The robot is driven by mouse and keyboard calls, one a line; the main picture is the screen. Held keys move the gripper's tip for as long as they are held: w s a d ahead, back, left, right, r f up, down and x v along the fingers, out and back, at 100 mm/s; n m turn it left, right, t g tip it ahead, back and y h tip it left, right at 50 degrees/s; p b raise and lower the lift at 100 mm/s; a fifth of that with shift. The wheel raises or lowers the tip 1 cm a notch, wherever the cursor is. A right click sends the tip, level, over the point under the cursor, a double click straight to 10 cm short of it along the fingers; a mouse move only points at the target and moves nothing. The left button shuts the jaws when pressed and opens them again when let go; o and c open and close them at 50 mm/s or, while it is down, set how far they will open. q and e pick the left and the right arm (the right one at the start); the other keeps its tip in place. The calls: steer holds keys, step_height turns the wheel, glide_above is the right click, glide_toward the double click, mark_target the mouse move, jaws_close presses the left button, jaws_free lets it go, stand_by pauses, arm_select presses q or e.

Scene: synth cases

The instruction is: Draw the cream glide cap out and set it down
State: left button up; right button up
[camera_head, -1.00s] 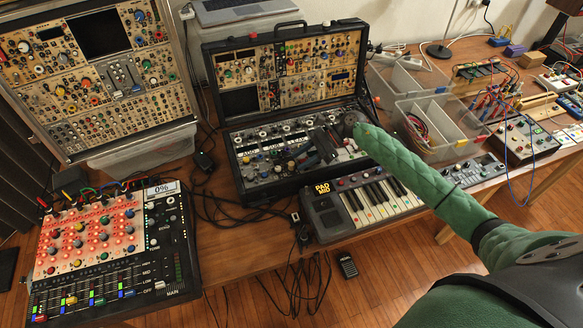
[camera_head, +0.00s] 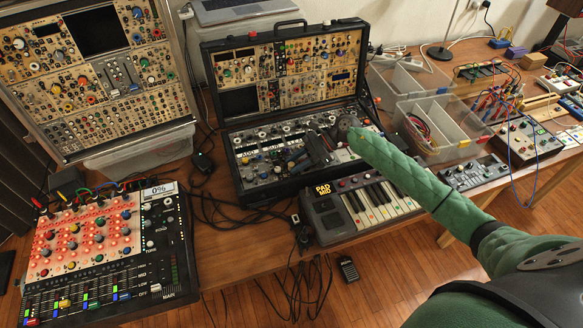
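My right arm comes in from the right, and its dark gripper (camera_head: 312,152) is over the lower panel (camera_head: 262,178) of the open black synth case. The fingertips point down and left at the panel, close to its knobs and white-labelled strips. The fingers are small and dark against the panel, so I cannot tell whether they are open or shut or hold anything. I cannot make out the cream glide cap; it is too small to tell apart, or hidden by the gripper. My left gripper is not in view.
A clear divided bin (camera_head: 440,130) stands to the right. A mixer with a red-lit panel (camera_head: 100,255) is at the left. Loose black cables hang over the table's front edge.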

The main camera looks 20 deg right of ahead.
jaws_close()
steer(key=shift+r, duration=0.95)
steer(key=shift+r, duration=1)
